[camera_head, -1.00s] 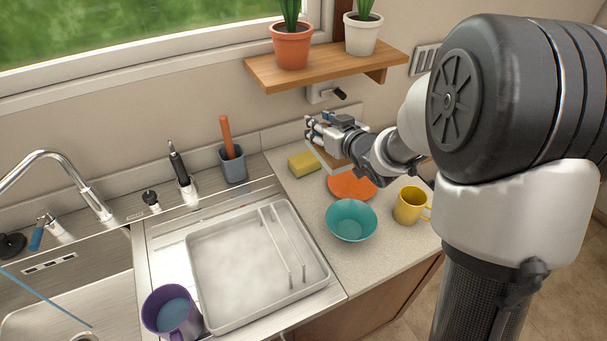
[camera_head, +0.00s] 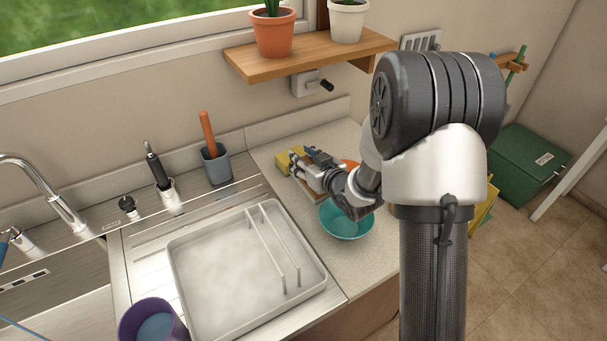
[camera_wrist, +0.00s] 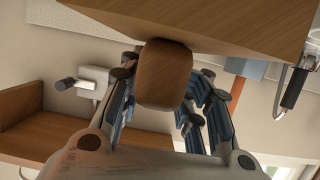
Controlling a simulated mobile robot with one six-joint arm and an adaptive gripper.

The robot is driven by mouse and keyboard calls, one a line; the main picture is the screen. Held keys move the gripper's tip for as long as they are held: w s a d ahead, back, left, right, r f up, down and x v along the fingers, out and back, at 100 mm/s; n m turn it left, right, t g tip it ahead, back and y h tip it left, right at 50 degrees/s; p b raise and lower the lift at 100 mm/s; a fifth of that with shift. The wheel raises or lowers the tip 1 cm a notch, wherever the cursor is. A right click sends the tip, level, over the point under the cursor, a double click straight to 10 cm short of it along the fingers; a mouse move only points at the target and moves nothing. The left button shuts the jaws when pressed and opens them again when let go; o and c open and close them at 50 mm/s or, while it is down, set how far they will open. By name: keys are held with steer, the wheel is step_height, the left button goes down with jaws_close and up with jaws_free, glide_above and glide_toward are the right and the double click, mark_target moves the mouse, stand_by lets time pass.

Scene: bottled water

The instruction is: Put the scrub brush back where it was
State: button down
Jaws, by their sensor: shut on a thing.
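My gripper (camera_head: 308,168) is above the counter, beside the yellow sponge (camera_head: 284,164) and partly in front of it. In the wrist view my gripper (camera_wrist: 163,95) is shut on a rounded brown wooden knob, which looks like the handle of the scrub brush (camera_wrist: 165,72). A wider wooden block joins the knob at the top of that view. In the head view only a brown edge of the scrub brush (camera_head: 307,190) shows below the fingers. I cannot tell whether its underside touches the counter.
A shelf (camera_head: 300,56) with potted plants hangs above.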

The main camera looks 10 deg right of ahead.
step_height(320, 180, down, 4)
steer(key=shift+f+b, duration=0.2)
steer(key=shift+b, duration=0.55)
steer(key=shift+r, duration=0.1)
steer(key=c, duration=1.7)
jaws_free()
steer(key=shift+f, duration=0.25)
steer(key=o, duration=0.7)
steer(key=shift+r, duration=0.1)
steer(key=shift+r, duration=0.1)
